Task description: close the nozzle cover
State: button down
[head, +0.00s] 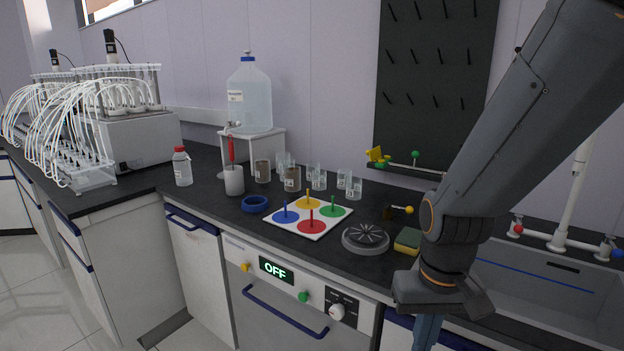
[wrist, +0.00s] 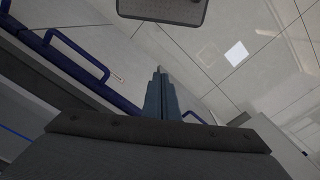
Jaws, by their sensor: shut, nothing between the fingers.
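My gripper (head: 427,334) hangs low at the right in the head view, in front of the counter's edge by the sink. In the wrist view its blue fingers (wrist: 160,92) are together, with nothing between them. A small yellow fitting (head: 377,156) sits at the left end of a thin wall pipe, with a green knob (head: 415,155) beside it. It may be the nozzle and its cover, but it is too small to tell whether it is open or shut. My gripper is well apart from it, lower and nearer.
A white tray (head: 275,228) with coloured pegged discs, a round grey slotted piece (head: 365,238), a sponge (head: 408,240) and several beakers stand on the dark counter. A tall faucet (head: 575,195) rises at the sink. The wrist view shows blue handles (wrist: 75,50) and open tiled floor.

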aim_at(376, 154)
jog(key=u, duration=2.2)
jog(key=i, duration=2)
jog(key=z, duration=3.4)
